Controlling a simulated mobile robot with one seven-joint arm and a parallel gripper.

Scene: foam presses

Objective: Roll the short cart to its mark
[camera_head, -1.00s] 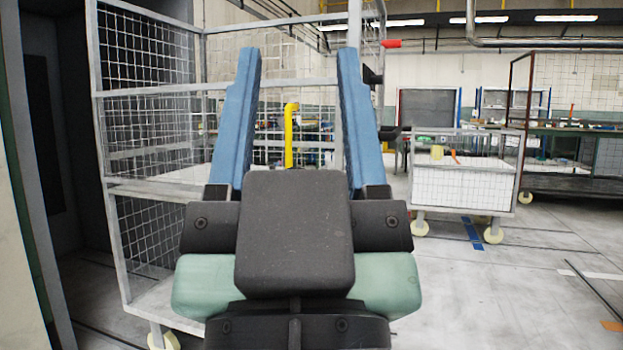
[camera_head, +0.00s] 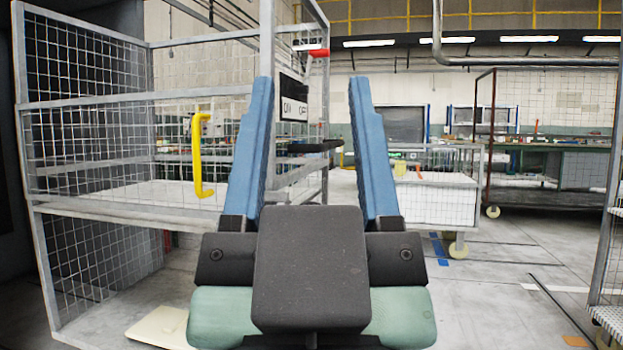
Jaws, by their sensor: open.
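The short cart (camera_head: 436,202), a low trolley with pale white sides and a thin metal rail frame, stands on cream wheels right of centre, beyond my gripper.
A tall mesh cage cart (camera_head: 90,207) with a yellow handle (camera_head: 199,155) stands close on the left; a black handle (camera_head: 315,146) projects at its right side. Another mesh rack (camera_head: 607,240) is at the right edge. Open grey floor (camera_head: 490,300) lies between.

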